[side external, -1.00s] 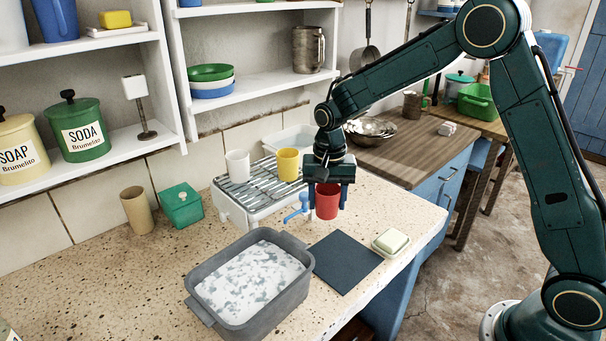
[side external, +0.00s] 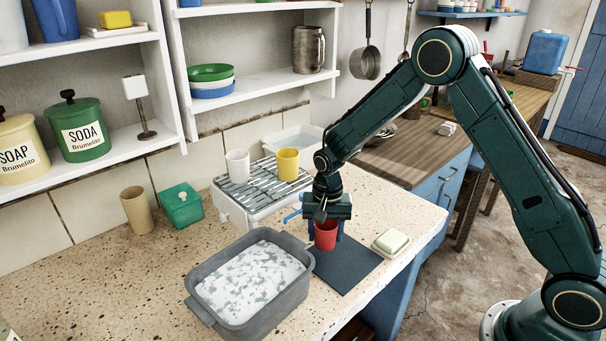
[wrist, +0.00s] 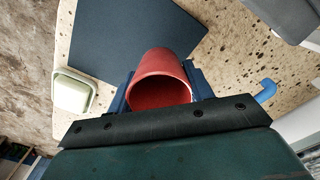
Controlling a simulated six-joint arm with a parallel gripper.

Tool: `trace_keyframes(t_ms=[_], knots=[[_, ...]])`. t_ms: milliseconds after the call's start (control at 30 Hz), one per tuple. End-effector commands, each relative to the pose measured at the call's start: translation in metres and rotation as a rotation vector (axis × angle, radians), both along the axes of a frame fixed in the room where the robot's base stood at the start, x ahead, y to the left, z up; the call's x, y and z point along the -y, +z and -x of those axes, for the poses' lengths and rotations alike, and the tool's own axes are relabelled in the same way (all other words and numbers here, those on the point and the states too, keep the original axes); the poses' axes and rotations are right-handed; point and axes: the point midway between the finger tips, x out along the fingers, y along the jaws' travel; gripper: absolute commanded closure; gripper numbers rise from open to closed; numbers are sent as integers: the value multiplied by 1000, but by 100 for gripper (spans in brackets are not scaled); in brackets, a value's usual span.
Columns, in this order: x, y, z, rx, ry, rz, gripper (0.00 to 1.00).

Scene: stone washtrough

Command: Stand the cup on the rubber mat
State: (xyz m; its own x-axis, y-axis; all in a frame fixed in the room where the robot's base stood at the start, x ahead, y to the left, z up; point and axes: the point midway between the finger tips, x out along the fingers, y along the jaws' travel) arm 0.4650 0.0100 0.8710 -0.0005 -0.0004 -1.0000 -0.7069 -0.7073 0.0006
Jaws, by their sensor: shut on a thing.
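The red cup (side external: 325,236) is upright between the fingers of my gripper (side external: 325,228), which is shut on it. In the side view the cup is over the back part of the dark rubber mat (side external: 345,270); I cannot tell whether its base touches. In the wrist view the cup (wrist: 163,78) shows its open mouth toward the camera, and the mat (wrist: 130,32) lies beyond it. The gripper's fingers (wrist: 163,92) are on both sides of the cup.
A grey basin of suds (side external: 215,312) stands left of the mat. A soap dish with pale soap (side external: 391,241) is close on the right. Behind is a dish rack (side external: 240,190) with a white cup (side external: 237,164) and a yellow cup (side external: 288,164).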

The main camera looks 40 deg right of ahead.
Motion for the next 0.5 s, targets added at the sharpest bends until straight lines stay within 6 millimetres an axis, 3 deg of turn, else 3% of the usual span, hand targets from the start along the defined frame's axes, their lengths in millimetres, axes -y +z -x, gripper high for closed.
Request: trace_keyframes(t_ms=[167, 500], knots=[[0, -17, 0, 0, 0, 0, 73], [0, -19, 0, 1, 0, 1, 73]])
